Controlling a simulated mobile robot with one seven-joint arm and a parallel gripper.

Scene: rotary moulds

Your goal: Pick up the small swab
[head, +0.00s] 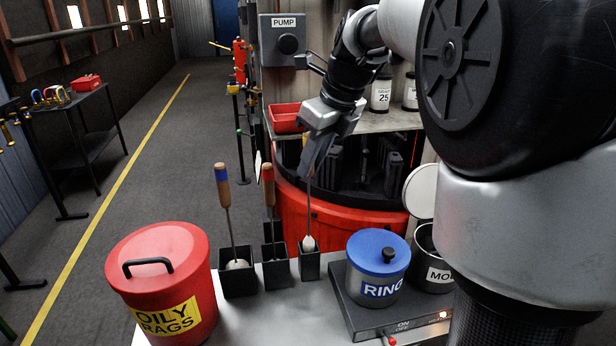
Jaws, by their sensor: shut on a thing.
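My gripper (316,165) points down over the row of holders and is shut on the handle end of the small swab. The small swab (309,212) hangs upright below the jaws, with a thin rod and a small whitish head at the mouth of the right black holder (309,267). The jaws hide its handle. I cannot tell whether the head's lower tip is still inside the holder. A swab with a blue-banded wooden handle (223,187) leans in the left holder (239,285), its pale head showing. A red-topped swab (268,186) stands in the middle holder (275,277).
A red oily rags bin (165,245) stands left of the holders. A blue-lidded RING pot (379,252) sits on a hotplate (350,310) to the right. The red-rimmed rotary machine (340,225) is close behind. My arm covers the right side.

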